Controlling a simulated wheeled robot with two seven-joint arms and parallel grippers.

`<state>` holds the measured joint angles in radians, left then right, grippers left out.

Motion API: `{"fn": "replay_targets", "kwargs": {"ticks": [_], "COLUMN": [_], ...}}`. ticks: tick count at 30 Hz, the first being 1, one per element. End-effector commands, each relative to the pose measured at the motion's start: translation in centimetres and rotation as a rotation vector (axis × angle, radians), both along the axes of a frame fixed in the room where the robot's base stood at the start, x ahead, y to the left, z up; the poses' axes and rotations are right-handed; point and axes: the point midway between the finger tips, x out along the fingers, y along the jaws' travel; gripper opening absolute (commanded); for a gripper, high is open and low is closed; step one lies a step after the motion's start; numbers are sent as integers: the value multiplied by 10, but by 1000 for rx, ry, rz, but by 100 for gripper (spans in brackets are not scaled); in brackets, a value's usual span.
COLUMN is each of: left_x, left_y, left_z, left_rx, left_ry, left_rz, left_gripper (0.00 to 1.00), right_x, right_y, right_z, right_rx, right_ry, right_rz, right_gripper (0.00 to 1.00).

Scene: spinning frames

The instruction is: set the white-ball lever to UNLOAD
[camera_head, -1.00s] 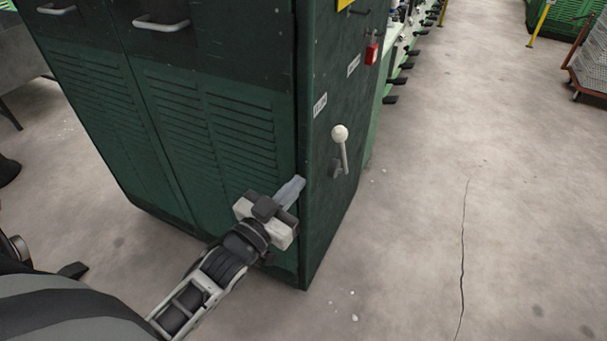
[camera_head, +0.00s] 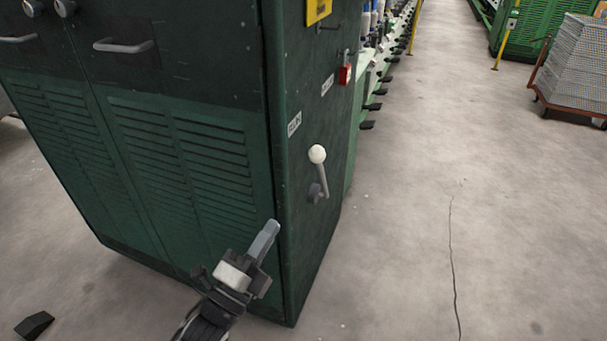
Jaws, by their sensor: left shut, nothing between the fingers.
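The lever with the white ball (camera_head: 317,154) is on the narrow right side face of the green cabinet (camera_head: 190,150). Its grey rod runs from a pivot (camera_head: 316,192) up to the ball, pointing up and leaning slightly left. Two white label plates are on the same face, one (camera_head: 294,124) at the upper left of the ball and one (camera_head: 327,85) further back; their lettering is too small to read. My left gripper (camera_head: 268,234) is shut and empty, in front of the cabinet's corner, below and left of the lever, apart from it. My right gripper is out of view.
A red box (camera_head: 345,74) and a yellow sign (camera_head: 318,10) are higher on the side face. A row of machine parts (camera_head: 385,50) runs behind the cabinet. The floor on the right is clear up to a cart (camera_head: 575,65).

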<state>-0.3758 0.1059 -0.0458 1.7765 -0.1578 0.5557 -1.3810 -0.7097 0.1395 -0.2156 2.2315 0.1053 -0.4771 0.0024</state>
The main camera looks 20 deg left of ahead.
Motion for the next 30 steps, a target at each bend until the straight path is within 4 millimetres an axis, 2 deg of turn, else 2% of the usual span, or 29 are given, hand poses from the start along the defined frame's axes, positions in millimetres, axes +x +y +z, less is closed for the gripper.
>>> {"fn": "replay_targets", "kwargs": {"ticks": [7, 11, 14, 24, 30], "left_x": [1, 9, 23, 89, 117], "left_y": [0, -2, -4, -18, -24], "left_z": [1, 4, 11, 36, 46], "left_rx": [-2, -3, -3, -3, -3], "left_ry": [0, 0, -4, -1, 1], "left_rz": [-1, -1, -1, -1, -1], "left_gripper": [0, 0, 0, 0, 0], "right_x": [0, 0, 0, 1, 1], "right_y": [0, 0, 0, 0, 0], "right_z": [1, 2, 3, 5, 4], "right_rx": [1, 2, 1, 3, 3], "right_ry": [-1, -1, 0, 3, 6], "right_rz": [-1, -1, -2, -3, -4], "right_gripper": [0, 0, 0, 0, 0]}}
